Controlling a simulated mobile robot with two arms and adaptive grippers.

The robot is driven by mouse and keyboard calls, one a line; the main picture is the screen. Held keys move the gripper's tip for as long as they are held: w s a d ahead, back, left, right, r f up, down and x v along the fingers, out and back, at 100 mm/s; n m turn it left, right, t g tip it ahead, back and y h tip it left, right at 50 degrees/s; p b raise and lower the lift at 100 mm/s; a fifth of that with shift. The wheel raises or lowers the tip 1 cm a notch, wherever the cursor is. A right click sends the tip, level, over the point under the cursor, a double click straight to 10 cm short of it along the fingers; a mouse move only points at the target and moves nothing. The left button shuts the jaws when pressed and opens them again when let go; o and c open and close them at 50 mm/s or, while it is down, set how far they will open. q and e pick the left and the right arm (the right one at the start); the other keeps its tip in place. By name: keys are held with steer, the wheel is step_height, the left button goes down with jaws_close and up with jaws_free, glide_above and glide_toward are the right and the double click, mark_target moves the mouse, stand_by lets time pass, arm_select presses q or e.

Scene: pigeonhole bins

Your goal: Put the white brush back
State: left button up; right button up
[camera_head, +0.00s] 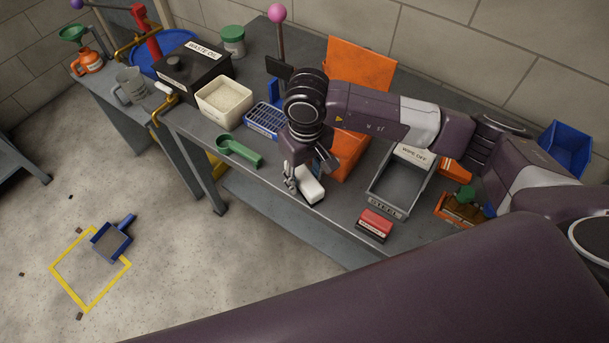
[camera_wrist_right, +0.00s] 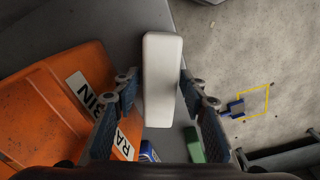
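The white brush (camera_head: 312,189) lies near the front edge of the grey bench, beside the orange bin. In the right wrist view it shows as a long white block (camera_wrist_right: 162,75), its far end beyond the fingertips. My right gripper (camera_head: 304,178) is low over the brush and partly hides it. In the right wrist view the fingers of the right gripper (camera_wrist_right: 158,82) stand apart on either side of the brush. A narrow gap shows at the left finger; the right finger is very close, and contact is unclear. My left gripper is out of view.
The orange bin (camera_wrist_right: 62,100) stands close beside the right gripper. A blue slotted tray (camera_head: 265,119) and green scoop (camera_head: 239,151) lie to the left. A grey tray (camera_head: 398,186) and red block (camera_head: 375,222) are to the right. A blue dustpan (camera_head: 111,241) lies on the floor.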

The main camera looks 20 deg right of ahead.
steer(key=shift+o, duration=1.2)
steer(key=shift+s+r, duration=0.1)
steer(key=shift+r, duration=3.65)
